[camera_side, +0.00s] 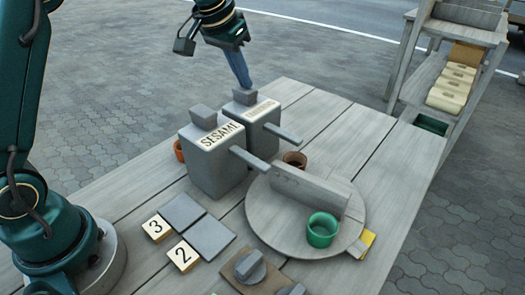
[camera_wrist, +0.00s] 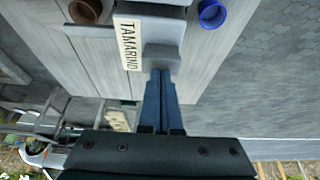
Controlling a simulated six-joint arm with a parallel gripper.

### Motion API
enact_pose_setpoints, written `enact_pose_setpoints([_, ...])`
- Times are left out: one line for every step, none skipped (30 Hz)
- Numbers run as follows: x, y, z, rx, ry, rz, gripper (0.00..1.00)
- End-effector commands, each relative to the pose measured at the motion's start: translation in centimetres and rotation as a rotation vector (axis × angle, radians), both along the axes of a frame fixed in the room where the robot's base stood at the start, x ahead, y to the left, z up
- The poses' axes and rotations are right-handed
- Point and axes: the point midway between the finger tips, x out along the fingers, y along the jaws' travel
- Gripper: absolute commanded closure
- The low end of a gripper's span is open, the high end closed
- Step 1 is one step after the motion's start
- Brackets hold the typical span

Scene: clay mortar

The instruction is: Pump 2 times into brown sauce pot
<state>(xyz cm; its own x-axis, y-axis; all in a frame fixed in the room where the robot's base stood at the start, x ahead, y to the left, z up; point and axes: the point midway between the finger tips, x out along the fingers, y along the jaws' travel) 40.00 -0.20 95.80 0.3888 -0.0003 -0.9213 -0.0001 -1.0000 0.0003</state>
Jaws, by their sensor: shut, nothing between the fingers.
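The dispenser labelled TAMARIND (camera_wrist: 128,44) stands behind the SESAME dispenser (camera_side: 215,160); in the side view it is partly hidden (camera_side: 262,112). Its grey pump head (camera_side: 245,96) is on top and also shows in the wrist view (camera_wrist: 160,58). My gripper (camera_side: 248,84) is shut and empty, pointing down with its fingertips at this pump head. I cannot tell whether they touch it. In the wrist view the shut blue fingers (camera_wrist: 161,76) meet the head's edge. The brown pot (camera_side: 295,160) sits on the round turntable (camera_side: 270,215), near the tamarind spout's end (camera_side: 290,137).
A grey divider (camera_side: 305,191) crosses the turntable, with a green pot (camera_side: 322,229) in front. An orange pot (camera_side: 179,150) is left of the dispensers; a blue pot (camera_wrist: 212,14) shows in the wrist view.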

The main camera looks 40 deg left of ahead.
Motion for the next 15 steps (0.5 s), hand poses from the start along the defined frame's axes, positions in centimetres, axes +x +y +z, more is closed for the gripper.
enact_pose_setpoints([0.0,0.0,-0.02,0.0,0.0,0.0,1.0])
enact_pose_setpoints([0.0,0.0,-0.02,0.0,0.0,0.0,1.0])
enact_pose_setpoints([0.0,0.0,-0.02,0.0,0.0,0.0,1.0])
enact_pose_setpoints([0.01,0.0,-0.02,0.0,0.0,0.0,1.0])
enact_pose_setpoints([0.01,0.0,-0.02,0.0,0.0,0.0,1.0])
enact_pose_setpoints([0.0,0.0,-0.01,0.0,0.0,0.0,1.0])
enact_pose_setpoints([0.01,0.0,-0.02,0.0,0.0,0.0,1.0])
enact_pose_setpoints([0.01,0.0,-0.02,0.0,0.0,0.0,1.0])
enact_pose_setpoints([0.01,0.0,-0.04,0.0,0.0,0.0,1.0])
enact_pose_setpoints([0.0,0.0,-0.06,0.0,0.0,0.0,1.0])
enact_pose_setpoints([0.0,0.0,-0.11,0.0,0.0,0.0,1.0])
enact_pose_setpoints([0.0,0.0,-0.18,0.0,0.0,0.0,1.0])
enact_pose_setpoints([0.01,0.0,-0.25,0.0,0.0,0.0,1.0])
enact_pose_setpoints([0.02,0.0,-0.32,0.0,0.0,0.0,1.0])
enact_pose_setpoints([0.02,0.0,-0.44,0.0,-0.001,0.0,1.0])
